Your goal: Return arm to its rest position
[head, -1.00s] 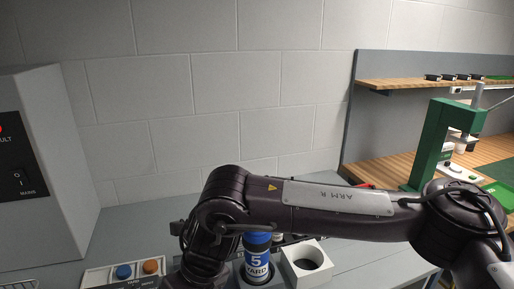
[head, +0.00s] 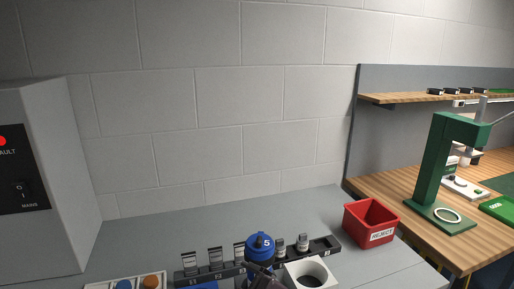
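My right arm no longer crosses the picture. The piece hides the canister's lower part. My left gripper is not in view.
A dark rack (head: 325,246) with several small vials lies behind the canister. A white block with a round hole (head: 326,266) stands to its right. A red REJECT bin (head: 369,222) sits farther right. A grey cabinet (head: 65,155) stands left; a green press (head: 437,165) stands on the wooden bench.

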